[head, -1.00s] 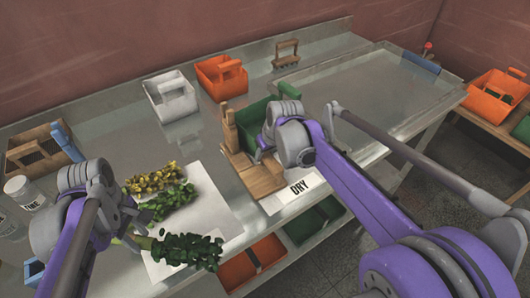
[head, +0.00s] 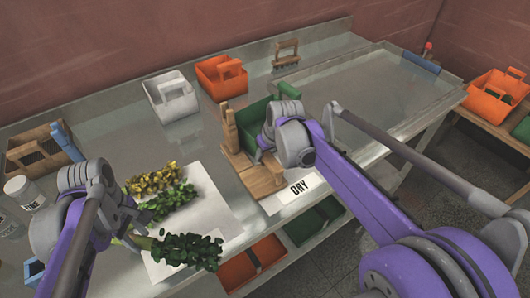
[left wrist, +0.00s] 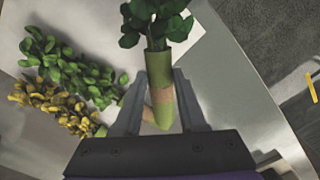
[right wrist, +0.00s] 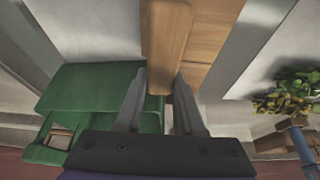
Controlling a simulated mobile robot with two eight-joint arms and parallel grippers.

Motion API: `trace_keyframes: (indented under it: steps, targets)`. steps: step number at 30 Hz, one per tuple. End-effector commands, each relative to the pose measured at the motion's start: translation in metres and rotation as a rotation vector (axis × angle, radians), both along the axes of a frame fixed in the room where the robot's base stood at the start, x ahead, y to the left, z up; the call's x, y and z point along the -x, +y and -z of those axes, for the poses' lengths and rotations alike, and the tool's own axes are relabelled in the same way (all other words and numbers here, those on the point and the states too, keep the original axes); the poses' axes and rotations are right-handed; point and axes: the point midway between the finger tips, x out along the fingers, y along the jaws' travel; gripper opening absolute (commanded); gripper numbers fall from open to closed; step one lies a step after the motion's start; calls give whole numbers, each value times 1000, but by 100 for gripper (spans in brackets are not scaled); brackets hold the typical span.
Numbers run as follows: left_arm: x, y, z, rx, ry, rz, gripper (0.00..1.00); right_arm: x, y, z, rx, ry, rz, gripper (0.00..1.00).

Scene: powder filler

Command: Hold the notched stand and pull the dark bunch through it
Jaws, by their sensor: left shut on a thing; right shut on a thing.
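The dark green leafy bunch (head: 190,250) lies at the front of the white sheet, and its leaves show at the top of the left wrist view (left wrist: 155,22). My left gripper (left wrist: 158,98) is shut on its pale green stem, which has a tan band. The notched wooden stand (head: 262,180) is on the table beside the DRY label, apart from the bunch. My right gripper (right wrist: 160,88) is shut on the stand's wooden upright (right wrist: 164,45). In the head view my right wrist hides these fingertips and part of the stand.
A yellow bunch (head: 153,179) and a lighter green bunch (head: 172,200) lie behind the dark one. A green crate (head: 254,112) is just behind the stand. White (head: 172,102) and orange (head: 222,82) crates stand further back. The table's right part is clear.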

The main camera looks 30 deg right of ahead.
Motion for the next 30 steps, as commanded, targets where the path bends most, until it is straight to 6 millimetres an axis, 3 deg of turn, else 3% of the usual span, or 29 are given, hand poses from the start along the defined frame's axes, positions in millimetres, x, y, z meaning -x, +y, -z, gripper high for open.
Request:
trace_keyframes:
  steps: [5,6,12,23,30]
  targets:
    - [0,0,0,0,0,0,0,0,0,0,0,0,0,0]
    - [0,0,0,0,0,0,0,0,0,0,0,0,0,39]
    - [0,0,0,0,0,0,0,0,0,0,0,0,0,72]
    - [0,0,0,0,0,0,0,2,0,-5,0,0,0,72]
    - [0,0,0,0,0,0,0,18,0,-44,-1,0,2,72]
